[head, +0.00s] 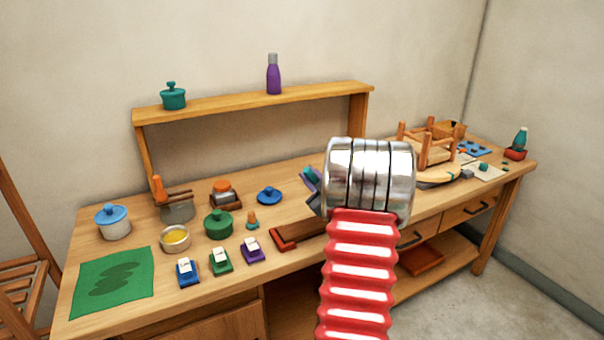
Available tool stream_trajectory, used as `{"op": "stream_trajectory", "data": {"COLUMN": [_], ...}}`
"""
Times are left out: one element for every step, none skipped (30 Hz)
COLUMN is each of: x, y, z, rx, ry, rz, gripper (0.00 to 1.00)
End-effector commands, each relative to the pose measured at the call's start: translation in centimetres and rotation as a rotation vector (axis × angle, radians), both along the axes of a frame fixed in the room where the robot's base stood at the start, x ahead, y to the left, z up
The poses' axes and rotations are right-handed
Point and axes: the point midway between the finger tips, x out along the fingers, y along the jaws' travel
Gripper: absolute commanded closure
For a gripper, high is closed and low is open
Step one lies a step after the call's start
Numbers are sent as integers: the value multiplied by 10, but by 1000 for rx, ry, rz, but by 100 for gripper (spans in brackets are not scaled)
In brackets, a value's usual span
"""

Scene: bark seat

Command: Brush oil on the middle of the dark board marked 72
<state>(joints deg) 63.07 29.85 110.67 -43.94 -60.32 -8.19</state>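A brown board (308,227) lies near the front edge of the bench, partly covered by my arm; no number can be read on it, so I cannot tell if it is the one marked 72. A pale metal dish of yellow liquid (175,239), which looks like oil, stands at the left. No brush can be made out for certain. My gripper is mostly hidden behind my silver wrist and red ribbed arm. A dark grey part (314,204), perhaps a finger, shows at its left edge, beside a purple and teal item (311,178). Whether it holds anything is hidden.
A reddish-brown angled piece (285,239) lies against the board. Blue, green and purple card holders (220,262), a green pot (218,223), a grey pot (177,208) and a green mat (113,281) fill the left. A small upturned stool (428,150) stands right. A raised shelf (255,101) runs behind.

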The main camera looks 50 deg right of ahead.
Motion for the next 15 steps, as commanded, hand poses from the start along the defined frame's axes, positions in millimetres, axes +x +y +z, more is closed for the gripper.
{"op": "stream_trajectory", "data": {"x": [-5, -6, -6, -6, -5, -4, -2, -1, 0, 1, 1, 2, 3, 3, 3], "y": [-6, -7, -8, -8, -7, -6, -5, -4, -4, -3, -3, -2, -2, -1, -1], "z": [1, 1, 2, 2, 2, 1, 2, 2, 1, 1, 1, 1, 1, 1, -1], "rx": [-1, -1, -1, -1, -1, -1, -1, -1, 0, 0, 0, 0, -1, 0, 0], "ry": [0, 0, 0, 0, 0, 0, 0, 0, 0, 0, -1, 0, -1, 0, 0], "rz": [-7, -7, -7, -4, -3, -1, 1, 3, 5, 6, 8, 9, 9, 10, 10], "gripper": [100, 100, 100, 100, 100, 100, 100, 100, 100, 100, 100, 100, 100, 100, 100]}}
